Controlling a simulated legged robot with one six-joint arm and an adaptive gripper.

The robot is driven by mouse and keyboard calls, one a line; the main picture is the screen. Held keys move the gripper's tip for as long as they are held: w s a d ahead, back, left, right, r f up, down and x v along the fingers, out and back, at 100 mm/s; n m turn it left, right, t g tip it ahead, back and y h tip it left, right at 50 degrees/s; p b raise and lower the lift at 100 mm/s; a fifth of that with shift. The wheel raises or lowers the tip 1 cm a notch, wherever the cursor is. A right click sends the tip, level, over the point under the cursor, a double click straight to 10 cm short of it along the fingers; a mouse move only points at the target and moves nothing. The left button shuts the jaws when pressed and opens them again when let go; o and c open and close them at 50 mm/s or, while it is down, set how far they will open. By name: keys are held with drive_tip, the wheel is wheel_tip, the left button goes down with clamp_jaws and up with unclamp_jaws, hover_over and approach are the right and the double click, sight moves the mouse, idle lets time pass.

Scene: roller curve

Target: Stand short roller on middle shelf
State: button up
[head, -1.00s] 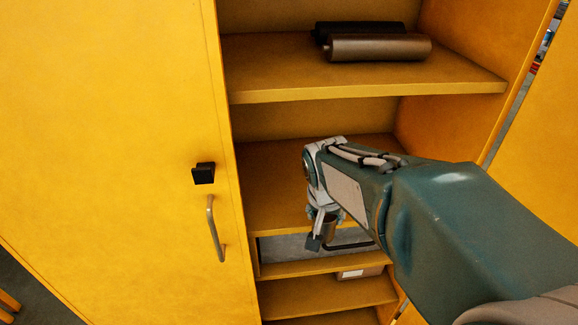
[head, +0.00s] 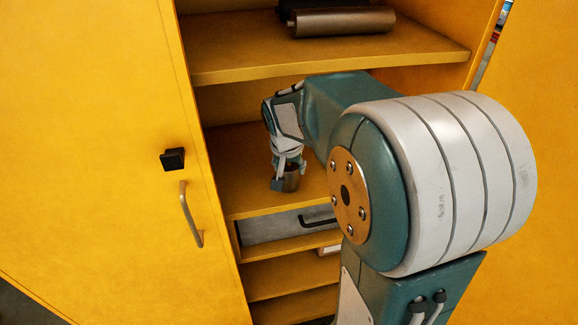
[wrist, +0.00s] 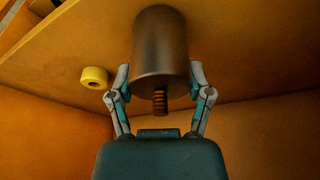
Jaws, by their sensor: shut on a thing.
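My gripper (head: 287,174) is inside the yellow cabinet, over the shelf (head: 235,165) below the one with the long rollers. It is shut on the short roller (head: 292,181), a dark brown metal cylinder. In the wrist view the short roller (wrist: 160,45) sits between both fingers, with a threaded stub at its near end. In the head view it looks upright, its lower end close to the shelf surface. I cannot tell whether it touches the shelf. My gripper partly hides it in the head view.
A brown long roller (head: 342,21) lies on the upper shelf (head: 420,48), with a black one behind it. A yellow ring-shaped thing (wrist: 95,78) shows left of the roller in the wrist view. The cabinet door (head: 95,140) stands at left. A drawer with a black handle (head: 318,220) is below.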

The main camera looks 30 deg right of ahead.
drive_tip(key=shift+f, duration=0.1)
drive_tip(key=o, duration=1.3)
drive_tip(key=shift+r, duration=0.25)
drive_tip(key=s+a+r+n+t, duration=0.1)
drive_tip(key=s+a+r+n, duration=0.1)
drive_tip(key=s+a, duration=0.2)
drive_tip(key=s+a+r+n+t+y, duration=0.1)
drive_tip(key=s+a+r+n, duration=0.1)
drive_tip(key=s, duration=0.6)
drive_tip(key=s+a+r+n+t+y, duration=0.1)
drive_tip(key=s+a+r+n, duration=0.2)
drive_tip(key=s+a, duration=0.4)
drive_tip(key=shift+n, duration=0.4)
drive_tip(key=shift+w, duration=0.1)
